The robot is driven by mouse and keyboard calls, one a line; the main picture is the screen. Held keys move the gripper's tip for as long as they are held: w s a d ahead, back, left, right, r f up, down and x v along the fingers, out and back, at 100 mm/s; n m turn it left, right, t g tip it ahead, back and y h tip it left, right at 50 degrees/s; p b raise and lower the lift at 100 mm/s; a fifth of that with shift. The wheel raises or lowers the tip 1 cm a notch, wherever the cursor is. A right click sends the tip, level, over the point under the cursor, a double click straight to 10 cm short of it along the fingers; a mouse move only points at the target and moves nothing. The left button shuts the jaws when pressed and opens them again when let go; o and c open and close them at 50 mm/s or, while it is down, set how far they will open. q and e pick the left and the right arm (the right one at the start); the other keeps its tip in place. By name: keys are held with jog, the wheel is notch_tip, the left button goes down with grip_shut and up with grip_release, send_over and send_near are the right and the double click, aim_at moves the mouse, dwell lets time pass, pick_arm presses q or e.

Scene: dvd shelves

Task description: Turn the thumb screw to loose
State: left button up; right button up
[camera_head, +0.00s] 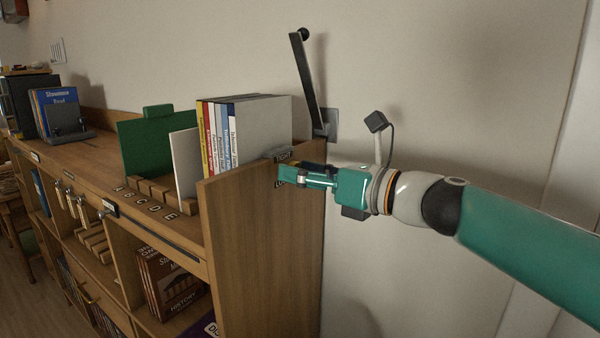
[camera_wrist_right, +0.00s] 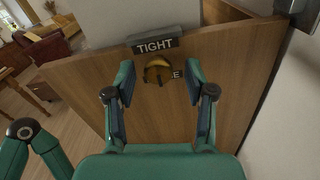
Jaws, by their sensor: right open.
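The thumb screw (camera_wrist_right: 157,69) is a brass-coloured knob on the wooden end panel of the shelf, seen in the right wrist view. A dark plate reading TIGHT (camera_wrist_right: 155,45) sits above it, and a second label behind the knob shows only its final E. My right gripper (camera_wrist_right: 161,74) is open, with one finger on each side of the knob and visible gaps. In the head view the right gripper (camera_head: 281,173) is at the panel's upper edge and hides the screw; the TIGHT plate (camera_head: 283,155) shows just above it.
The wooden shelf unit (camera_head: 262,245) fills the left and centre. Several upright books (camera_head: 222,135) and a green divider (camera_head: 145,145) stand on top. A dark lever (camera_head: 307,82) rises by the wall behind. The wall is close on the panel's right.

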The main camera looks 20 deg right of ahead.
jog(key=v, duration=1.1)
jog(key=shift+d+f, duration=0.1)
